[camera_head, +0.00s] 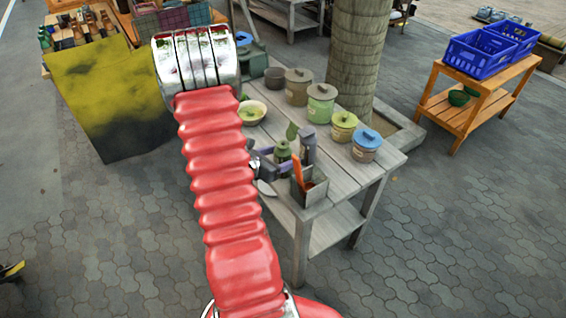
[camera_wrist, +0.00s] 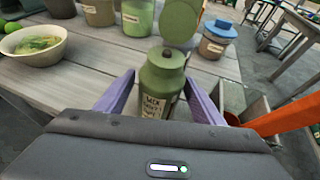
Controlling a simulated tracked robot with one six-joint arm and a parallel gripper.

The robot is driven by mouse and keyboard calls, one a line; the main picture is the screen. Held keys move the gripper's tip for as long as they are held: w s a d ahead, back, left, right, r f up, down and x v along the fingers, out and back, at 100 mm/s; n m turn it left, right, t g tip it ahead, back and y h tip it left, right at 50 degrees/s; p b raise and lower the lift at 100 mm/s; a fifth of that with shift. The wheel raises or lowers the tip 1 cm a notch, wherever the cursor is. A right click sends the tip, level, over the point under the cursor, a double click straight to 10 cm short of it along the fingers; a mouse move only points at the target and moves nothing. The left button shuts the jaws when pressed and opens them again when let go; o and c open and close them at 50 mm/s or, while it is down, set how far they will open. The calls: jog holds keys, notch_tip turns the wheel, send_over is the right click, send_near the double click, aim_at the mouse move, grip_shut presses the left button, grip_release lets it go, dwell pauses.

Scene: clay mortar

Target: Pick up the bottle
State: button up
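A green bottle (camera_wrist: 160,78) with a pale lettered label stands upright on the wooden table (camera_wrist: 90,88). In the head view the bottle (camera_head: 283,153) is small and near the table's front end. My gripper (camera_wrist: 160,100) is open, with one purple finger on each side of the bottle. Gaps show between the fingers and the bottle, so it does not look clamped. The bottle's lower part is hidden behind the gripper body in the wrist view. In the head view my gripper (camera_head: 284,160) is low over the table, partly hidden by my red arm.
A green rounded object (camera_wrist: 180,22) stands just behind the bottle. A box holding an orange-handled tool (camera_head: 302,178) is close to the right. Lidded jars (camera_head: 321,105) line the table's far side; a bowl (camera_wrist: 32,48) sits left.

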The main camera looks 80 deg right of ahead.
aim_at(290, 130)
jog(key=c, duration=1)
jog(key=shift+r, duration=0.15)
jog(key=shift+r, duration=4.9)
jog(key=w+a+r+n+t, duration=0.1)
jog(key=w+a+n+t, duration=0.4)
jog(key=w, duration=0.6)
jog(key=w+a+n+t, duration=0.2)
jog(key=w+a+t, duration=0.1)
jog(key=w+a, duration=0.65)
jog(key=w+a+r+n+t, duration=0.1)
jog(key=w+a+n+t, duration=0.25)
jog(key=w, duration=0.85)
jog(key=w+a+n+t+y, duration=0.2)
jog(key=w+a+n, duration=0.1)
jog(key=a, duration=0.9)
jog(key=w+a+n+t+y, duration=0.3)
jog(key=w+a, duration=0.2)
jog(key=a, duration=0.7)
jog(key=w+a+n+t+y, duration=0.2)
jog(key=w+a+n+y, duration=0.1)
jog(key=a, duration=0.9)
jog(key=shift+w+r+t, duration=0.15)
jog(key=shift+w+t, duration=0.1)
jog(key=shift+w, duration=0.25)
